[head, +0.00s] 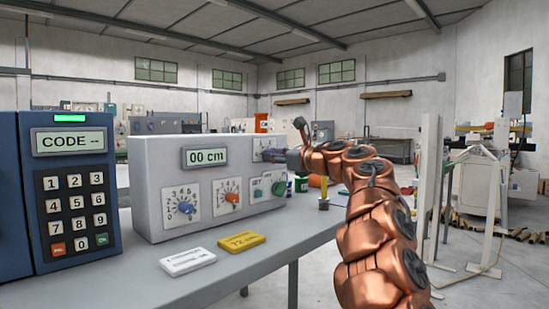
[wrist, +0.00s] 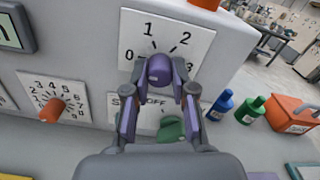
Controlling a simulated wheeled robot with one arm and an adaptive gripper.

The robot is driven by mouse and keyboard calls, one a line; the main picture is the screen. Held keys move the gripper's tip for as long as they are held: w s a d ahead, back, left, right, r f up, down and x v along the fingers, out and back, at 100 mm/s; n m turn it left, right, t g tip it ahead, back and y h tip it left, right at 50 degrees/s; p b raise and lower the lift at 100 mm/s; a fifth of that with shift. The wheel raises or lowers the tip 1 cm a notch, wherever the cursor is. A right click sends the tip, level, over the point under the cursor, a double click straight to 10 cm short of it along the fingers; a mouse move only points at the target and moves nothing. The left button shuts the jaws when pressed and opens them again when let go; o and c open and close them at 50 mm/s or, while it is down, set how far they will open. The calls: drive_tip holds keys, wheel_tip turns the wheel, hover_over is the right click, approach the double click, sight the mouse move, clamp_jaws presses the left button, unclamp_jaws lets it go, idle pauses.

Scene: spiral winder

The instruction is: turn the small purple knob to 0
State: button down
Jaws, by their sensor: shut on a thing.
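The small purple knob (wrist: 160,68) sits on a white dial plate (wrist: 138,30) marked 0, 1, 2 and more, high on the right of the grey panel's front. My gripper (wrist: 160,85) is shut on the knob, one finger on each side. I cannot tell for certain which number the knob points to. In the head view my gripper (head: 278,156) reaches the panel from the right and hides the knob; part of the dial plate (head: 262,143) shows above it.
The grey panel (head: 160,190) carries a display reading 00 cm (head: 206,157), a blue knob (head: 186,207) and an orange knob (head: 232,198). A green knob (wrist: 171,129) sits just below my gripper. Bottles and an orange box (wrist: 294,113) stand right of the panel.

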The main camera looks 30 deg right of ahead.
drive_tip(key=c, duration=1)
unclamp_jaws()
drive_tip(key=shift+o, duration=0.2)
drive_tip(key=shift+s, duration=0.1)
drive_tip(key=v, duration=1.2)
